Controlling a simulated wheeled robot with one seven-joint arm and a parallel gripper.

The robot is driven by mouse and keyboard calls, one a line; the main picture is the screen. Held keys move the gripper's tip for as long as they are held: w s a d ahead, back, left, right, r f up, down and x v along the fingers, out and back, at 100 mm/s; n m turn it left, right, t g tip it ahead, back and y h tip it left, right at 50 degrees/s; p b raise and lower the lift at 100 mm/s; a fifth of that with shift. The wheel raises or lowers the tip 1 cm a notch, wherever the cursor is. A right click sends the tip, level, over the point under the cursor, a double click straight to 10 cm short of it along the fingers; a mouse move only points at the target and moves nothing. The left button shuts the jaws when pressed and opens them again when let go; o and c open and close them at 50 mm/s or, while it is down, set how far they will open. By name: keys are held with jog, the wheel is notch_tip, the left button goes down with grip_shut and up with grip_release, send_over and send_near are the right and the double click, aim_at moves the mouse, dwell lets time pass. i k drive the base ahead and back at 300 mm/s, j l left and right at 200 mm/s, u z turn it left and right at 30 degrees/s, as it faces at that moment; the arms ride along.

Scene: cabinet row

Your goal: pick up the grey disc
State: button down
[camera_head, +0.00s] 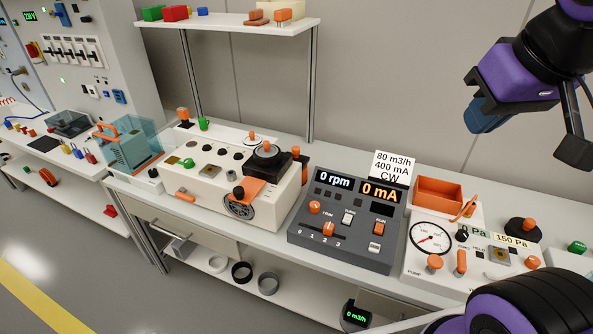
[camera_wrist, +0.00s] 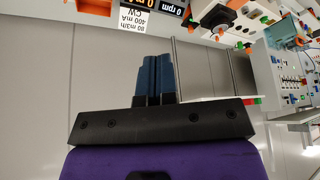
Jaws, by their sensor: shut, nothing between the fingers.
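My gripper (camera_head: 487,115) is raised at the upper right of the head view, high above the right end of the bench and in front of the wall. Its blue fingers are together and empty, and they also show closed in the wrist view (camera_wrist: 155,78). On the lower shelf lie round pieces in a row: a white ring (camera_head: 217,263), a black ring (camera_head: 242,271) and a grey ring-like disc (camera_head: 268,284). The grey one is at the right of the row, far below and left of my gripper. I cannot tell whether its middle is open. The wrist view does not show it.
The bench above holds a cream machine (camera_head: 215,170), a dark control panel (camera_head: 345,222) and a gauge panel (camera_head: 432,238). An open drawer (camera_head: 180,245) juts out left of the rings. A flow meter (camera_head: 355,316) stands to their right. Floor is clear in front.

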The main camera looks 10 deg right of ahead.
aim_at(267, 150)
jog(key=i+j+z, duration=0.2)
jog(key=j, duration=0.4)
jog(key=j+z, duration=0.25)
jog(key=j, duration=0.35)
jog(key=i+j+z, duration=0.3)
jog(key=i+j, duration=0.15)
jog(key=j, duration=0.2)
